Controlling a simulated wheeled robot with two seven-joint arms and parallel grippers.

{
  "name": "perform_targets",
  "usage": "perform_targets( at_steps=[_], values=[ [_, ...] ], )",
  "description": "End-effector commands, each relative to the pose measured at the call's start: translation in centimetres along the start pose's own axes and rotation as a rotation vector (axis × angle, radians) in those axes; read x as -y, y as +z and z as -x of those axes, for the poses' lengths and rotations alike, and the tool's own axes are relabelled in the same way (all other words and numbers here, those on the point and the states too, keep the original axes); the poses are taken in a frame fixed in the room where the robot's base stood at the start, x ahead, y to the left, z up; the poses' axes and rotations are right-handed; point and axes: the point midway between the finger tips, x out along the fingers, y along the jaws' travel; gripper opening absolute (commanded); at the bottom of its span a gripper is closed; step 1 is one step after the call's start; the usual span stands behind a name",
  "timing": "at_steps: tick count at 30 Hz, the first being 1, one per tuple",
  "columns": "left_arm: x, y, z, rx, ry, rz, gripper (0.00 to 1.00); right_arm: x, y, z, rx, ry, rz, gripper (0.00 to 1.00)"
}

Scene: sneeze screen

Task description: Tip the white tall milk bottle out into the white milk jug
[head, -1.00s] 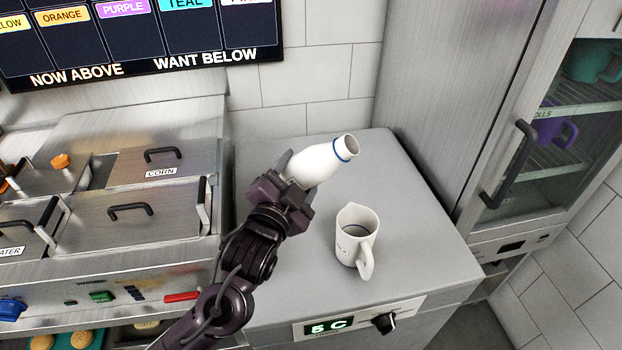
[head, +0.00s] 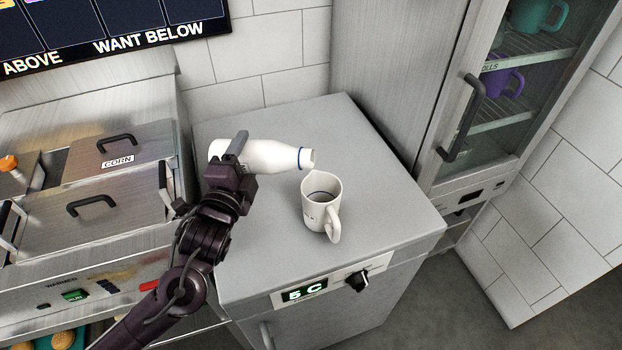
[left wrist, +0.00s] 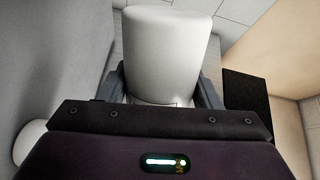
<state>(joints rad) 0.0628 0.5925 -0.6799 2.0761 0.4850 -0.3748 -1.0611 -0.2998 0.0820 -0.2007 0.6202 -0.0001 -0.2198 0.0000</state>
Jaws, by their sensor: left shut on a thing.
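The white tall milk bottle (head: 272,156) lies nearly level in my left gripper (head: 238,160), its blue-ringed mouth to the right. The gripper is shut around its body, and in the left wrist view the bottle (left wrist: 168,55) fills the space between the fingers. The white milk jug (head: 316,210) stands upright on the grey counter, with its handle toward the front right. The bottle's mouth is just above the jug's back rim in the head view. I cannot tell whether milk flows. A dark ring shows inside the jug. My right gripper is not in view.
The jug stands on a steel-grey unit top (head: 390,205) with a "5 C" display (head: 304,291). A glass-door cabinet (head: 520,95) with mugs stands at the right. Lidded wells, one marked CORN (head: 117,163), are at the left. The unit top right of the jug is clear.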

Motion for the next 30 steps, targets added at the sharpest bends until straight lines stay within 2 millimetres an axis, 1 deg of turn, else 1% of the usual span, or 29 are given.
perform_targets(
  at_steps=[7, 12, 15, 25, 28, 30],
  values=[
    [0.1, 0.0, 0.0, 0.000, -0.002, -0.006, 0.31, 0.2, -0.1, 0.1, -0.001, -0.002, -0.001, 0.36],
    [0.4, -0.3, 0.0, -0.002, -0.003, -0.161, 0.31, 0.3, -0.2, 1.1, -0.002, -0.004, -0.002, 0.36],
    [0.3, -0.3, 0.1, 0.001, -0.003, -0.215, 0.31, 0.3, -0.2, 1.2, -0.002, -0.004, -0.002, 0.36],
    [0.2, -0.3, 0.1, 0.000, -0.002, -0.219, 0.30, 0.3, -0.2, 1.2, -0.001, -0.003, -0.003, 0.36],
    [0.9, -0.6, 0.1, -0.001, -0.002, -0.247, 0.30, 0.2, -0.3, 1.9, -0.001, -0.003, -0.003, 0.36],
    [1.6, -0.9, 0.1, -0.002, -0.002, -0.290, 0.30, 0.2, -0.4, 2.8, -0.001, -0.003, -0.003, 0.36]
  ],
)
